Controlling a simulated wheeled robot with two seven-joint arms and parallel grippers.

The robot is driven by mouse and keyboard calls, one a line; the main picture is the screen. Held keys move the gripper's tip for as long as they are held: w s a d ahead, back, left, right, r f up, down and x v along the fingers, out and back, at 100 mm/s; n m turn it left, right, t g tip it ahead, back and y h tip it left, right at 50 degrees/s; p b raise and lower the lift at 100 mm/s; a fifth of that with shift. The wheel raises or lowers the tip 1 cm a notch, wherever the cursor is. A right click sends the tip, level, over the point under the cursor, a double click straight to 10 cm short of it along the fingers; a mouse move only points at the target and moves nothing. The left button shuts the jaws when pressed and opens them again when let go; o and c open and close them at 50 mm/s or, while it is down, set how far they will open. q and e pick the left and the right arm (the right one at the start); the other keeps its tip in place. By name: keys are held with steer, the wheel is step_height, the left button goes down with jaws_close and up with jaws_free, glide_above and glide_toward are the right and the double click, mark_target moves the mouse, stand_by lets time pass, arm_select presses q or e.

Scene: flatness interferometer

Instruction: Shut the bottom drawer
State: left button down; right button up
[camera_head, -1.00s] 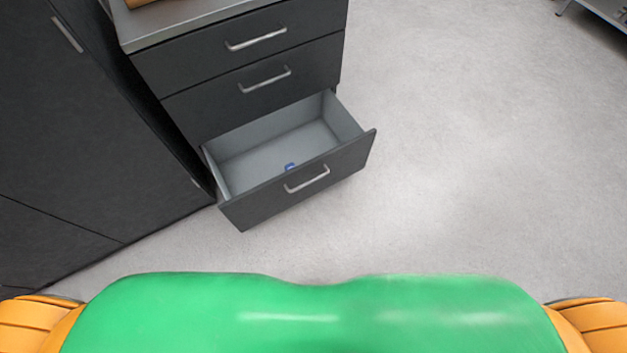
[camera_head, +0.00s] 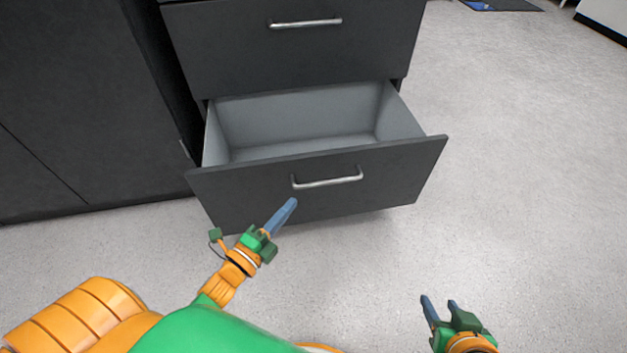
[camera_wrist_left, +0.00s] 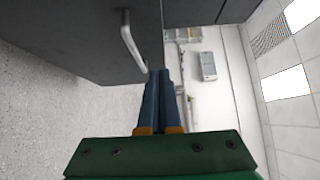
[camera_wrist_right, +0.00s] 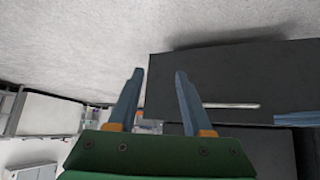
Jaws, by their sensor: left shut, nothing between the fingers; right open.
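The bottom drawer (camera_head: 400,177) is pulled well out of the dark cabinet, and its grey inside shows. Its silver bar handle (camera_head: 328,182) is on the front panel and also shows in the left wrist view (camera_wrist_left: 132,42). My left gripper (camera_head: 292,203) is shut and empty, in front of the drawer front just below the left end of the handle; whether it touches the panel I cannot tell. My right gripper (camera_head: 440,303) is open and empty, lower right of the drawer and apart from it. In the right wrist view its spread fingers (camera_wrist_right: 158,75) point toward the dark drawer front.
The drawer above (camera_head: 290,60) is shut, with its own bar handle (camera_head: 306,23). A dark cupboard (camera_head: 90,100) stands close on the left. The grey floor (camera_head: 530,180) to the right is clear. A dark mat (camera_head: 505,5) lies at the far top right.

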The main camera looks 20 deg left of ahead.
arm_select(q)
steer(key=b, duration=0.1)
glide_toward(316, 159)
steer(key=s+d, duration=0.2)
arm_select(e)
steer(key=w+a+r+n+t+y+b, duration=0.1)
steer(key=w+a+r+t+y, duration=0.1)
steer(key=w+r+t, duration=0.5)
steer(key=a+r+t+y+b, duration=0.15)
steer(key=r+t, duration=0.25)
steer(key=r, duration=0.6)
arm_select(q)
steer(key=w, duration=0.7)
steer(key=shift+w+a+f, duration=0.15)
steer(key=shift+w+a, duration=0.1)
steer(key=shift+a, duration=0.1)
steer(key=shift+w, duration=0.1)
arm_select(e)
steer(key=s+r+t+y, duration=0.2)
steer(key=s+r+t, duration=0.1)
steer(key=r, duration=0.5)
steer(key=shift+a+n+t, duration=0.35)
steer(key=shift+n+t, duration=0.05)
steer(key=shift+t, duration=0.5)
arm_select(q)
steer(key=shift+a, duration=0.1)
arm_select(e)
steer(key=shift+s+y, duration=0.1)
steer(key=shift+y, duration=0.15)
